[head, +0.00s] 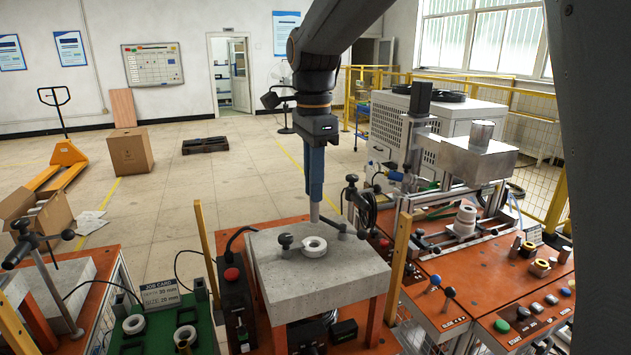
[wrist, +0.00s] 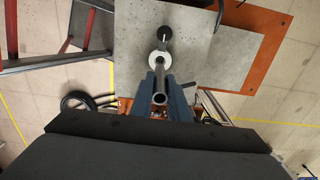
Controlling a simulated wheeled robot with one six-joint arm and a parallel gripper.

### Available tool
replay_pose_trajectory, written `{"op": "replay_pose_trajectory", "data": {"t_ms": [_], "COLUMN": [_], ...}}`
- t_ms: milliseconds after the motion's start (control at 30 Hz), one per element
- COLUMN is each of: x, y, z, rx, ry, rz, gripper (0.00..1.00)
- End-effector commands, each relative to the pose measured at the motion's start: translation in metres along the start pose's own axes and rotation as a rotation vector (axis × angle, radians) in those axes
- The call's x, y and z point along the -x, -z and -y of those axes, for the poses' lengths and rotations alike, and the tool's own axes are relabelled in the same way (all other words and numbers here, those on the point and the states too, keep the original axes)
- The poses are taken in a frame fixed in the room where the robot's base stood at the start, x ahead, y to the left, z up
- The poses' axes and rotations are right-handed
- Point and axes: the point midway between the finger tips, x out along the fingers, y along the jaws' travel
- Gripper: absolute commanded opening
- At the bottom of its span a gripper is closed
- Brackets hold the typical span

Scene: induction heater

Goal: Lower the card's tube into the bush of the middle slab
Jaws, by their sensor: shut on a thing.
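The middle slab (head: 345,275) is a grey concrete block on an orange stand. Its bush, a white ring (head: 313,246), lies on its top; the ring also shows in the wrist view (wrist: 159,58). My gripper (head: 315,190) is shut on a grey tube (head: 315,211), held upright above the slab. In the wrist view the tube's open near end (wrist: 160,98) shows between the blue fingers. The tube's lower end looks above the ring and apart from it; exact alignment is unclear. The job card (head: 160,294) stands at left; its lower line seems to read 20 mm.
A black-knobbed clamp (head: 285,241) stands beside the ring, with a bar (head: 330,224) behind it. A green tray (head: 160,335) at left holds rings. A red-button box (head: 234,300) adjoins the slab. Yellow posts (head: 206,250) flank the stand. An orange control bench (head: 480,290) is at right.

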Motion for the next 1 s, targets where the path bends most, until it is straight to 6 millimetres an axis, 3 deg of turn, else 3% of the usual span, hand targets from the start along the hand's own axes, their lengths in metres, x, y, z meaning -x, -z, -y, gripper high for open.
{"op": "replay_pose_trajectory", "data": {"t_ms": [533,1000], "x": [-0.049,-0.056], "y": [0.002,0.002], "z": [0.001,0.0], "rx": [-0.002,-0.004], "ry": [0.001,0.001], "rz": [0.0,0.0], "gripper": [0.0,0.0]}}
